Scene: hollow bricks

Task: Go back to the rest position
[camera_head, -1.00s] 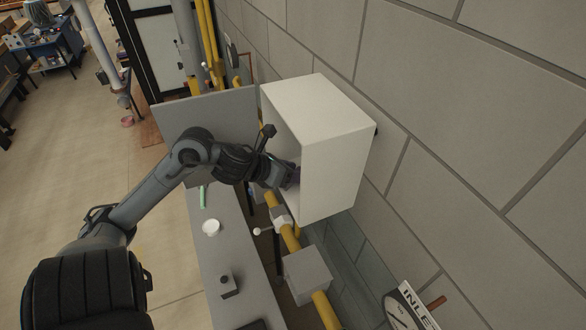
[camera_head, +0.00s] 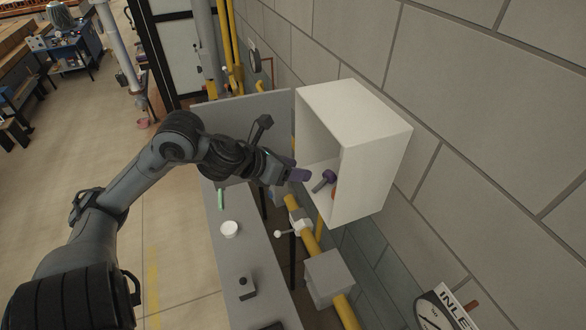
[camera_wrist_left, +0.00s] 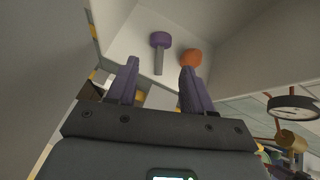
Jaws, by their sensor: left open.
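My left gripper (camera_head: 298,168) is at the open front of the white cabinet (camera_head: 376,158) on the wall. In the left wrist view the left gripper (camera_wrist_left: 160,68) has its two purple fingers spread with nothing held between them. A purple-headed knob with a grey shaft (camera_head: 326,180) lies inside the cabinet, beyond the fingertips; it also shows in the left wrist view (camera_wrist_left: 160,41). An orange-headed piece (camera_wrist_left: 191,58) is beside it, partly hidden by the right-hand finger; in the head view only a sliver of the orange piece (camera_head: 334,193) shows. My right gripper is not in view.
A grey bench (camera_head: 252,268) under the arm bears a white round dish (camera_head: 229,229), a green piece (camera_head: 221,199) and a small dark-knobbed block (camera_head: 245,289). The cabinet door (camera_head: 262,107) stands open. Yellow pipes (camera_head: 308,238) and a gauge (camera_head: 432,311) are along the wall.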

